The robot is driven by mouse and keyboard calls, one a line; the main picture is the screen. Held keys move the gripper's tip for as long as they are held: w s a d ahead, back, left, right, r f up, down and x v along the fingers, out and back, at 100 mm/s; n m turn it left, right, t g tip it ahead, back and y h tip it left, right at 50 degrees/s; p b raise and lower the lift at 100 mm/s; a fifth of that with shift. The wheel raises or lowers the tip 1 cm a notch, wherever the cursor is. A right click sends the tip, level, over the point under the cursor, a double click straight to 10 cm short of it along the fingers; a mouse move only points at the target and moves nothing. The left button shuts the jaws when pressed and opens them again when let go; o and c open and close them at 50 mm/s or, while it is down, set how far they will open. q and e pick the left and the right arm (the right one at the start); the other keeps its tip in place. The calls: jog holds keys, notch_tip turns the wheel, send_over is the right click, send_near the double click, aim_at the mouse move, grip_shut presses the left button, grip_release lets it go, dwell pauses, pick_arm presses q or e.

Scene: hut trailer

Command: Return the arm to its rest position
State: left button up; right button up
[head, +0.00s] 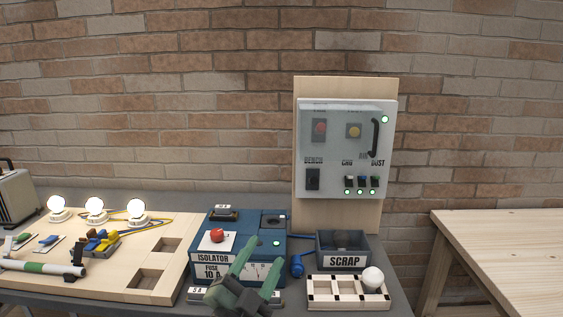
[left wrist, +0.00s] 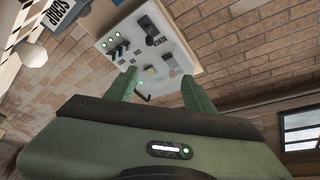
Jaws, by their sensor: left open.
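My left gripper (head: 256,272) is green and open, with nothing between its fingers. In the head view it stands in front of the blue isolator box (head: 203,270), at the bottom middle, and hides part of its front. In the left wrist view my left gripper (left wrist: 158,88) has its two fingers spread, pointing toward the white switch panel (left wrist: 150,50) on the wall. The panel (head: 347,150) shows in the head view above and behind the gripper. My right gripper is not in view.
A grey scrap bin (head: 343,262) and a white slotted rack (head: 347,291) with a white bulb (head: 373,278) stand right of the gripper. A wooden board (head: 120,262) with several lit bulbs lies left. A bare wooden table (head: 505,245) is at the right.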

pick_arm(q)
jog(key=s+a+f+n+g+y, duration=0.4)
jog(key=s+a+f+n, duration=0.15)
jog(key=f, duration=0.45)
jog(key=s+a+f+n+g+y, duration=0.4)
jog(key=a+f, duration=0.3)
jog(key=f, duration=0.4)
jog(key=s+a+f+n+g, duration=0.15)
jog(key=s+f+g, duration=0.3)
jog(key=s, duration=0.65)
jog(key=s+a+f+n+g, duration=0.1)
jog(key=s+a+f+g, duration=0.3)
jog(key=s, duration=0.6)
notch_tip(320, 180, down, 29)
jog(key=s+d, duration=0.1)
jog(key=s, duration=0.2)
jog(key=s+a+f+g, duration=0.2)
jog(key=s+f, duration=1.2)
jog(key=s, duration=0.1)
jog(key=shift+s+a+f+m, duration=0.2)
jog(key=shift+s+a+m, duration=0.1)
jog(key=shift+s+a, duration=0.1)
